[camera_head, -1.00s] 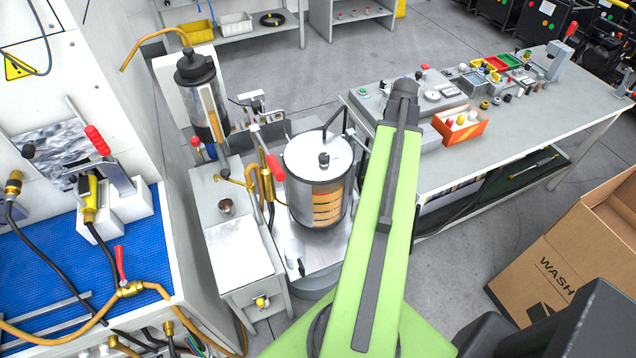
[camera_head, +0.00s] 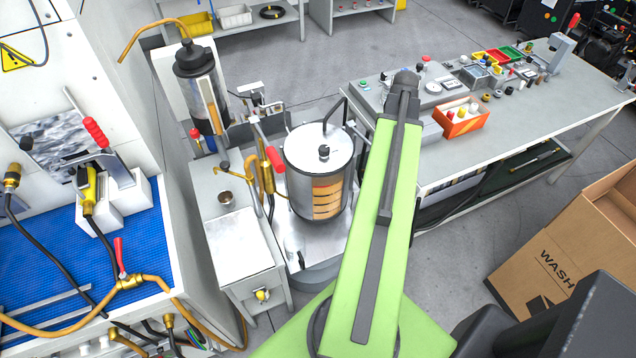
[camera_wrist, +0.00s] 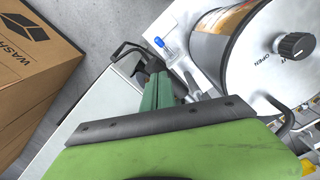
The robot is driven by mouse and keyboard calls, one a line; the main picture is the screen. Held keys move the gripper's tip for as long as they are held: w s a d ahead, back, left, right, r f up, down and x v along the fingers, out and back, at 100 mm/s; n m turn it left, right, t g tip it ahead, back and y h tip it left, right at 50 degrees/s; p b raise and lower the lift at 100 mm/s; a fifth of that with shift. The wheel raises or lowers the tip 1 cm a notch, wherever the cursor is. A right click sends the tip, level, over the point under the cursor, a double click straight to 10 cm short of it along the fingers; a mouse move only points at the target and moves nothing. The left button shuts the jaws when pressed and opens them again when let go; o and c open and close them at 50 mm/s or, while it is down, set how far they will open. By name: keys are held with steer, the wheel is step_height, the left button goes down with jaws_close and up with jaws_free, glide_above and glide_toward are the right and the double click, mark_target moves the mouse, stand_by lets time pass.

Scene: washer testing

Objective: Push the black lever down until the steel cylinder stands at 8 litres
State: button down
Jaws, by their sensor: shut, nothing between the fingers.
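The steel cylinder (camera_head: 298,192) stands upright on a metal stand, with a pale round lid, a black knob and an amber banded window on its side. It also shows at the upper right of the wrist view (camera_wrist: 208,50). I cannot read the litre level. A black bent lever (camera_head: 337,112) rises behind the lid in the head view. A black bent handle (camera_wrist: 128,47), probably the same lever, shows in the wrist view just beyond my gripper (camera_wrist: 152,72). My gripper is shut and empty, close to that handle; contact cannot be told. My green arm hides it in the head view.
A grey cabinet (camera_head: 238,250) stands left of the cylinder, with hoses and a red-handled lever (camera_head: 275,160) between. A workbench (camera_head: 540,120) with an orange parts box (camera_head: 461,120) is on the right. A cardboard box (camera_head: 555,265) stands on the floor at the lower right.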

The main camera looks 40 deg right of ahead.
step_height(320, 180, down, 12)
steer(key=b, duration=1.1)
step_height(320, 180, up, 13)
steer(key=p, duration=1.2)
steer(key=shift+f, duration=0.2)
steer(key=shift+r+p, duration=0.25)
steer(key=shift+p, duration=0.15)
steer(key=shift+f, duration=0.2)
stand_by(1.4)
stand_by(0.7)
